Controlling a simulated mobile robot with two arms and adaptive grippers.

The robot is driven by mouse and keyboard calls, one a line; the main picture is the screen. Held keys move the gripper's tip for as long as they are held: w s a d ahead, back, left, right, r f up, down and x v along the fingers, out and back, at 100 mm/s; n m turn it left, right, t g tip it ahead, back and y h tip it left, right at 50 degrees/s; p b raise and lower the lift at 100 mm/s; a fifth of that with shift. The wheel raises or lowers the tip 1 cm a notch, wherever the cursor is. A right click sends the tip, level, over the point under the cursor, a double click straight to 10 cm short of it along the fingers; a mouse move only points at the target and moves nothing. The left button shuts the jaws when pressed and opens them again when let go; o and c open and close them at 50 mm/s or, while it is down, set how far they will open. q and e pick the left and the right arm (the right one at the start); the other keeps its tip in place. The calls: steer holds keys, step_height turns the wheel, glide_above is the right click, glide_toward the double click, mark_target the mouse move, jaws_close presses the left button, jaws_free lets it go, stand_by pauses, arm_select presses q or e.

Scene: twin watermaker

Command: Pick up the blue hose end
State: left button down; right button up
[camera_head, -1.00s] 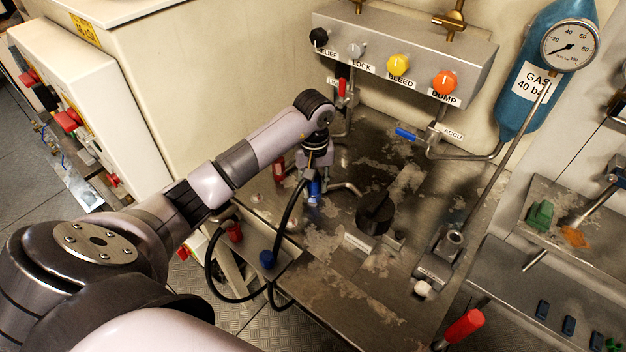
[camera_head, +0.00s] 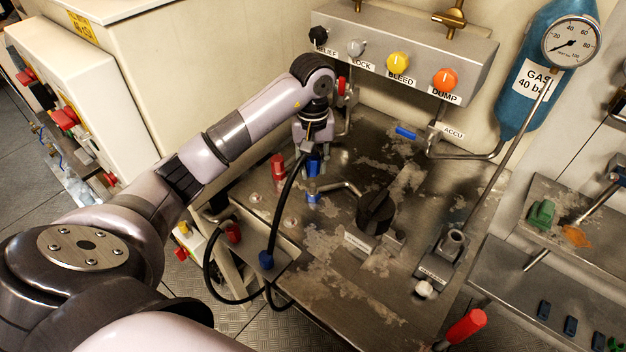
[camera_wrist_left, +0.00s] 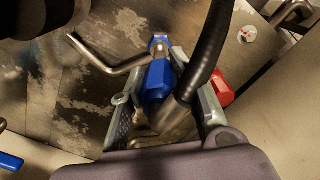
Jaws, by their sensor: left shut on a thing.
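The blue hose end (camera_head: 313,166) is in my left gripper (camera_head: 312,160), lifted a little above the worn metal bench (camera_head: 345,225). Its black hose (camera_head: 281,205) hangs down from it toward the front. In the left wrist view the blue hose end (camera_wrist_left: 157,82) sits between the two grey fingers of my left gripper (camera_wrist_left: 165,100), which is shut on it. A bent metal pipe with a blue band (camera_head: 313,196) stands on the bench just below, apart from the hose end in the head view. My right gripper is not in view.
A red fitting (camera_head: 278,166) stands left of the gripper. A black knob (camera_head: 376,212) is to its right on the bench. The valve panel (camera_head: 405,50) with coloured knobs is behind.

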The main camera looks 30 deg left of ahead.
arm_select(q)
step_height(320, 180, up, 13)
steer(key=shift+r+p, duration=0.1)
steer(key=shift+p, duration=0.55)
steer(key=c, duration=1.8)
jaws_free()
jaws_close()
